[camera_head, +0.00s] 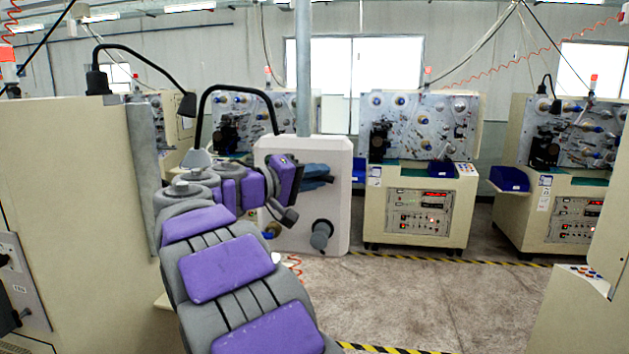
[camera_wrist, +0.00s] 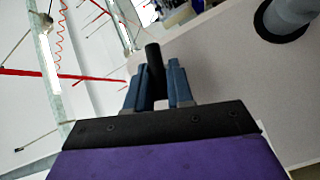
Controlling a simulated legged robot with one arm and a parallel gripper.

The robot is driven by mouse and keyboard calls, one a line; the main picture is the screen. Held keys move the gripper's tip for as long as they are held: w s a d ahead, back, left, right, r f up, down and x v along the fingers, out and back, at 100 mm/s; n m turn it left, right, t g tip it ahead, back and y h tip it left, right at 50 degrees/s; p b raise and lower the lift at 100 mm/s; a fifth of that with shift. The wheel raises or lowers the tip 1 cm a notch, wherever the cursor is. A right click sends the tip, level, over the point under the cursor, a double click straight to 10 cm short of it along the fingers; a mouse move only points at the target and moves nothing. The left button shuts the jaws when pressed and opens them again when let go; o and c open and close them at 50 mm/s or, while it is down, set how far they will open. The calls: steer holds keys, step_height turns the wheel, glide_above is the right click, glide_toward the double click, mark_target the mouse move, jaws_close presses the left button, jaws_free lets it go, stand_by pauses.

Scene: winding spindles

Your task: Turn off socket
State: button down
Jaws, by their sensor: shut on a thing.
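A pale upright panel (camera_head: 300,225) with rounded corners stands ahead in the head view. A dark grey round knob or plug (camera_head: 321,235) sticks out at its lower right; a similar one shows at the top right of the wrist view (camera_wrist: 290,17). My gripper (camera_head: 327,178), with blue fingers, is at the panel's upper right, above that knob. In the wrist view my gripper (camera_wrist: 161,80) is closed on a dark cylindrical handle (camera_wrist: 154,60), which stands up between the fingers. Which part is the socket switch I cannot tell for certain. The fingers partly hide the handle's base.
A cream cabinet (camera_head: 75,190) stands close on the left, with a grey plate (camera_head: 25,285) bearing black knobs. Winding machines (camera_head: 420,205) stand behind, with blue bins (camera_head: 509,179). Open floor (camera_head: 410,300) lies to the right of my arm.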

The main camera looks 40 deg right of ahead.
steer(key=shift+f+n+h+b, duration=0.2)
steer(key=shift+n+h+b, duration=0.15)
steer(key=shift+n+h, duration=0.8)
steer(key=shift+f, duration=0.1)
steer(key=c, duration=1.1)
jaws_free()
steer(key=shift+w, duration=0.15)
steer(key=a+f, duration=0.2)
steer(key=a, duration=1.5)
steer(key=shift+w+a+f, duration=0.15)
steer(key=shift+w+f, duration=0.05)
steer(key=shift+f, duration=0.2)
steer(key=shift+s, duration=0.1)
